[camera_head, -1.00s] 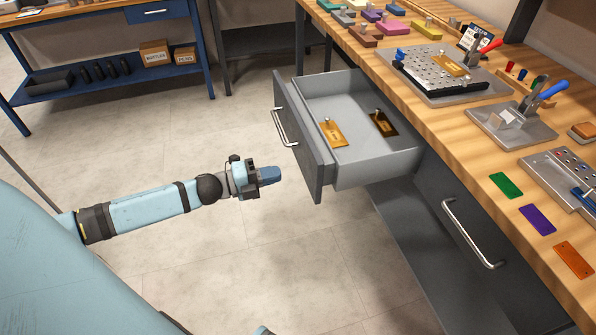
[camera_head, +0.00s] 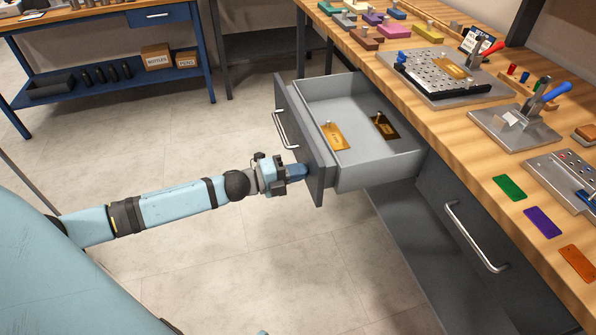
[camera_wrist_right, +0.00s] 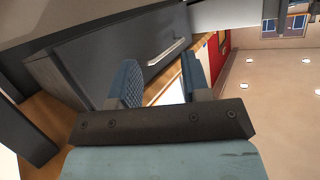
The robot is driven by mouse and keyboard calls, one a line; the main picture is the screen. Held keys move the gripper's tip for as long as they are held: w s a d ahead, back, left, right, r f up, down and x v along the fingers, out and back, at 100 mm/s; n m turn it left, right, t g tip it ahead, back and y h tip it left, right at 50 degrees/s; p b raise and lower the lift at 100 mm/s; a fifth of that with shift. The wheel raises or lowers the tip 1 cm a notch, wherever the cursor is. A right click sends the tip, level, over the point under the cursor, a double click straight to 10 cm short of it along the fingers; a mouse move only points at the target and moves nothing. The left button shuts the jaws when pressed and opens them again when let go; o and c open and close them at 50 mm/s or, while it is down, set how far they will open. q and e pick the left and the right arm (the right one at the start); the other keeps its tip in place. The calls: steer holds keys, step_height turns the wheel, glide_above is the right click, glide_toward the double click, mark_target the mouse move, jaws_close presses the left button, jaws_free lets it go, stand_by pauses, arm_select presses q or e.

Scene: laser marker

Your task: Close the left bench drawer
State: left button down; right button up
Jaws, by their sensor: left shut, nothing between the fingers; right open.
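The left bench drawer (camera_head: 352,163) is pulled out of the wooden bench, its grey front (camera_head: 306,150) facing left with a silver bar handle (camera_head: 283,131). My left gripper (camera_head: 300,172) is shut and empty. Its tip is at the lower part of the drawer front, below the handle; I cannot tell for sure whether it touches. My right gripper (camera_wrist_right: 165,85) shows in the right wrist view, open, with nothing between its fingers.
A closed drawer with a bar handle (camera_head: 476,237) sits to the right in the bench. The wooden bench top (camera_head: 455,140) carries fixtures and coloured plates. A blue shelf bench (camera_head: 110,70) stands at the back left. The floor (camera_head: 230,120) left of the drawer is clear.

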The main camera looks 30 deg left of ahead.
arm_select(q)
glide_toward(400, 150)
steer(key=s+r, duration=0.1)
steer(key=s, duration=0.1)
steer(key=s+r, duration=0.3)
steer(key=s, duration=0.1)
steer(key=shift+s+a+r, duration=0.2)
steer(key=shift+s+a, duration=0.05)
steer(key=shift+s, duration=0.05)
steer(key=b+x, duration=0.1)
steer(key=x, duration=0.9)
steer(key=shift+w+d+f, duration=0.1)
steer(key=shift+w+d, duration=0.4)
steer(key=shift+w, duration=0.15)
steer(key=shift+w+r+b, duration=0.1)
steer(key=shift+r+b, duration=0.1)
steer(key=shift+b, duration=0.1)
arm_select(e)
steer(key=r, duration=0.1)
steer(key=a+r+t, duration=0.1)
steer(key=r+y, duration=0.1)
steer(key=shift+w+a, duration=0.35)
steer(key=shift+w, duration=0.05)
arm_select(q)
steer(key=shift+r, duration=0.2)
arm_select(e)
steer(key=shift+s+f, duration=0.1)
